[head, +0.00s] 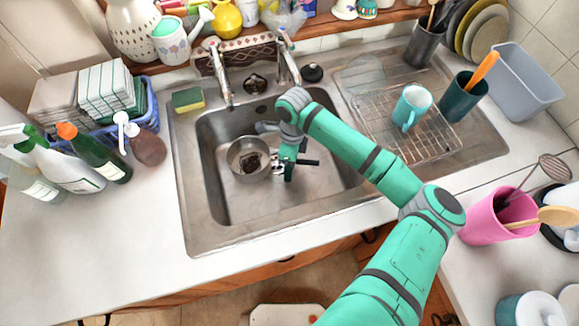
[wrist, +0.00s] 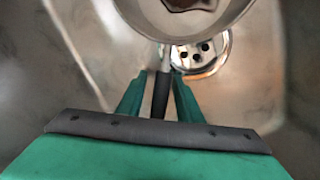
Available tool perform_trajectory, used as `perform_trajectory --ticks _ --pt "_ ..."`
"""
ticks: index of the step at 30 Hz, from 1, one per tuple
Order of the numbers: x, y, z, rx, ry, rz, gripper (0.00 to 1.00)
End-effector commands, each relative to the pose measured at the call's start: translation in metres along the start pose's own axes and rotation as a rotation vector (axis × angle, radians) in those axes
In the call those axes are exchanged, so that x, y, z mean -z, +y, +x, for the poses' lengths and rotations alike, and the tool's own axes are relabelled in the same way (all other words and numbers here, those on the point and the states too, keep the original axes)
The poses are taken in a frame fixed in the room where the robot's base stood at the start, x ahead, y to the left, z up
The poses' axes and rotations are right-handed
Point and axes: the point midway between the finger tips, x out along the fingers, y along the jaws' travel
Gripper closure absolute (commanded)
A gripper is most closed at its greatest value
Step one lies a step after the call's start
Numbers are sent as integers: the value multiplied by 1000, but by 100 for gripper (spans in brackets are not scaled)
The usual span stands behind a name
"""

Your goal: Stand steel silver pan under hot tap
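The steel silver pan (head: 243,150) sits in the left part of the sink basin, with something dark reddish-brown inside it. Part of the pan also shows at the top of the wrist view (wrist: 150,12). Its black handle (wrist: 162,98) points to the right in the head view. My gripper (head: 287,168) is over the handle, with one green finger on each side of it (wrist: 160,80). Whether both fingers press on the handle is unclear. The hot tap (head: 222,75) is probably the left one of two taps at the back; no marking is readable.
The basin's drain (wrist: 208,52) lies close below the handle. The second tap (head: 288,65) stands to the right. A sponge (head: 187,99) lies on the back left rim. A wire rack (head: 425,140) with a teal mug (head: 411,104) is on the right. The right basin floor is clear.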

Motion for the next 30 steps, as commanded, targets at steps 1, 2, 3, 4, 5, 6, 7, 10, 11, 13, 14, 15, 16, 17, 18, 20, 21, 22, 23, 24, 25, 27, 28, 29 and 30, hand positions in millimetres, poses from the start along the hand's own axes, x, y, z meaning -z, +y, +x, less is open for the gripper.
perform_trajectory --ticks 1,2,3,4,5,6,7,10,11,13,14,15,16,17,18,20,21,22,23,24,25,27,28,29,30 --pt "0 0 0 0 0 0 67" --pt "0 0 0 0 0 0 67" --pt "0 0 0 0 0 0 67" --pt "0 0 0 0 0 0 67" --pt "0 0 0 0 0 0 67" --pt "0 0 -1 0 0 0 67" --pt "0 0 -1 0 0 0 67" --pt "0 0 -9 0 -1 -1 67" --pt "-1 0 -13 1 -1 -1 67" --pt "-1 0 -23 1 -1 -1 67" --pt "-1 0 -28 1 -2 -1 67" --pt "-1 0 -35 1 -2 -1 67" --pt "-1 0 -40 2 -1 -1 67" --pt "-1 0 -45 2 -2 -1 67" --pt "-1 0 -51 1 -1 -1 67" --pt "-1 0 -59 1 -2 -2 67" --pt "-1 0 -64 0 -1 -2 67" --pt "-1 0 -66 0 -1 -2 67" --pt "-1 0 -69 0 -1 -2 67" --pt "-1 0 -72 1 -1 -1 67" --pt "-1 0 -74 0 0 -1 67" --pt "0 0 -76 0 0 -1 67" --pt "0 0 -76 0 0 -1 67" --pt "0 0 -77 0 1 -1 67" --pt "0 0 -77 0 0 -1 67"
